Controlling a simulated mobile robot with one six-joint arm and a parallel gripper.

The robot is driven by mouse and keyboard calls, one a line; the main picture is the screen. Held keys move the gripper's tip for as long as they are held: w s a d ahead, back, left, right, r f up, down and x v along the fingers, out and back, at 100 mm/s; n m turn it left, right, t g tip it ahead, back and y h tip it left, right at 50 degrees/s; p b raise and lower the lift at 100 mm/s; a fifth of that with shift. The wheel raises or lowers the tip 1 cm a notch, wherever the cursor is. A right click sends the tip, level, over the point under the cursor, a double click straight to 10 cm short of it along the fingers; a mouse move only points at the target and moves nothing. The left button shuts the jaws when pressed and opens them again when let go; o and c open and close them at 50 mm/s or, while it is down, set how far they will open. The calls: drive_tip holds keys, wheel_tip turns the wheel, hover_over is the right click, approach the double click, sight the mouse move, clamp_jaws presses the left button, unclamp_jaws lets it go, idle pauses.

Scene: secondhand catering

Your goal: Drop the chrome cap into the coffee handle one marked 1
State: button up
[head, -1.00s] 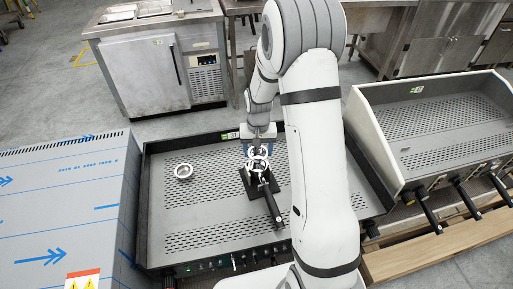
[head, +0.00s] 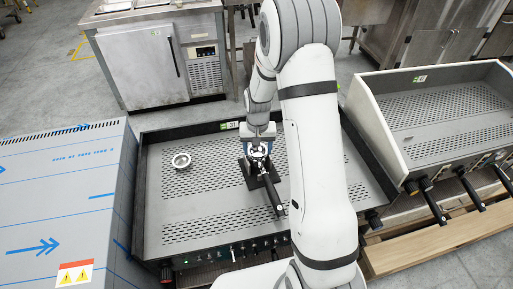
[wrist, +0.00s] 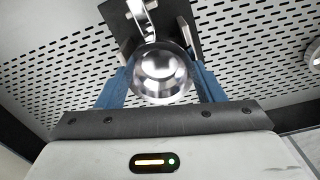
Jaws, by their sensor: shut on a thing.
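The chrome cap (wrist: 162,75) is a shiny round dome held between the blue fingers of my gripper (wrist: 160,88) in the wrist view. In the head view my gripper (head: 258,146) is over the metal head end of a coffee handle, whose black grip (head: 272,192) points toward the front of the tray. The handle's head rests on a black stand (head: 246,174). In the wrist view part of its chrome head (wrist: 140,18) shows just beyond the cap. I cannot tell whether cap and handle touch. No mark 1 is readable.
A metal ring (head: 181,160) lies on the perforated tray (head: 205,205) to the left. A blue-marked box (head: 60,205) stands at the left. Another perforated machine (head: 440,110) with several black handles stands at the right. The tray's left half is mostly clear.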

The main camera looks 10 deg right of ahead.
sight(258, 152)
drive_tip(key=shift+s+f, duration=0.1)
drive_tip(key=o, duration=1.1)
drive_tip(key=shift+r, duration=3.9)
drive_tip(key=s+r+n+t, duration=0.1)
drive_tip(key=s+r, duration=0.6)
drive_tip(key=s, duration=0.5)
drive_tip(key=s+r+n+t, duration=0.1)
drive_tip(key=s+r, duration=0.7)
drive_tip(key=s, duration=0.3)
drive_tip(key=shift+s+a+t, duration=0.15)
drive_tip(key=shift+s+t, duration=0.15)
drive_tip(key=shift+s, duration=0.1)
drive_tip(key=shift+r, duration=0.1)
